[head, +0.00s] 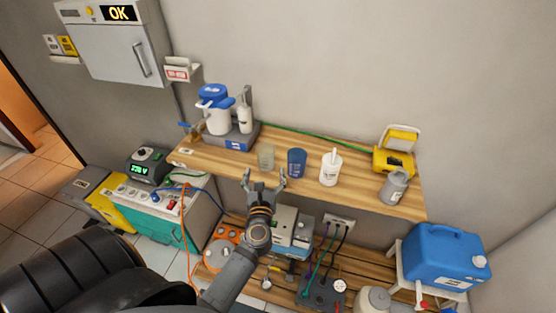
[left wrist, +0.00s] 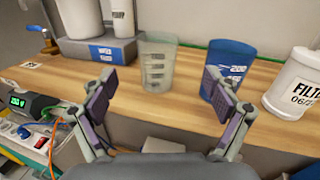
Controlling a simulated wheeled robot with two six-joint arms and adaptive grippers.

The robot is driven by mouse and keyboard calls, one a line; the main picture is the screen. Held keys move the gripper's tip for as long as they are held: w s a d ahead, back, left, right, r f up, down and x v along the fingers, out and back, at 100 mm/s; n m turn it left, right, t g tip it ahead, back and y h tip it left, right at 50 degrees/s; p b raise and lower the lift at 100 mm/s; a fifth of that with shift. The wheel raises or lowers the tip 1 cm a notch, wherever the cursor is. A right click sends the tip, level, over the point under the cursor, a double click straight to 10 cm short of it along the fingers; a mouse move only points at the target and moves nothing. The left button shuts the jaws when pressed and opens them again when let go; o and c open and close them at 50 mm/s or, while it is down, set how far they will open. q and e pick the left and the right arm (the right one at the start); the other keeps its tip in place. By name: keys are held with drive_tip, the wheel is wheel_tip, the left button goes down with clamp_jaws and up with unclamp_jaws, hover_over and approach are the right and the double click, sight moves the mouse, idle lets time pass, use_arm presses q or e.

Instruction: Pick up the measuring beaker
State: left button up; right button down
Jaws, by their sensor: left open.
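The measuring beaker (head: 266,157) is a clear greenish cup with dark graduation marks. It stands upright on the wooden shelf, between the blue-lidded dispenser unit and a blue cup. In the left wrist view the beaker (left wrist: 158,62) is ahead of my fingers, near the middle between them and a little above. My left gripper (head: 264,178) is open and empty at the shelf's front edge, just short of the beaker. Its two fingers also show spread in the left wrist view (left wrist: 160,98). My right gripper is not in view.
The blue cup (head: 297,163) stands close right of the beaker, with a white pump bottle (head: 330,168) further right. The dispenser unit (head: 232,142) stands left. A grey container (head: 393,188) and yellow box (head: 392,162) occupy the shelf's right end. A lower shelf holds devices and cables.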

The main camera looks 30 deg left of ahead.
sight(266, 145)
use_arm(q)
drive_tip(key=p+x, duration=0.1)
drive_tip(key=x, duration=0.3)
drive_tip(key=shift+w+r, duration=0.15)
drive_tip(key=shift+w, duration=0.05)
drive_tip(key=shift+w+a+f, duration=0.2)
drive_tip(key=shift+w+a, duration=0.15)
drive_tip(key=shift+w+a+r, duration=0.1)
drive_tip(key=shift+w+r, duration=0.05)
drive_tip(key=p+x, duration=0.1)
drive_tip(key=x, duration=0.3)
drive_tip(key=shift+w+a+p, duration=0.2)
drive_tip(key=shift+w+p, duration=0.05)
drive_tip(key=shift+p, duration=0.05)
drive_tip(key=shift+w, duration=0.1)
drive_tip(key=shift+c, duration=1.6)
drive_tip(key=c, duration=0.8)
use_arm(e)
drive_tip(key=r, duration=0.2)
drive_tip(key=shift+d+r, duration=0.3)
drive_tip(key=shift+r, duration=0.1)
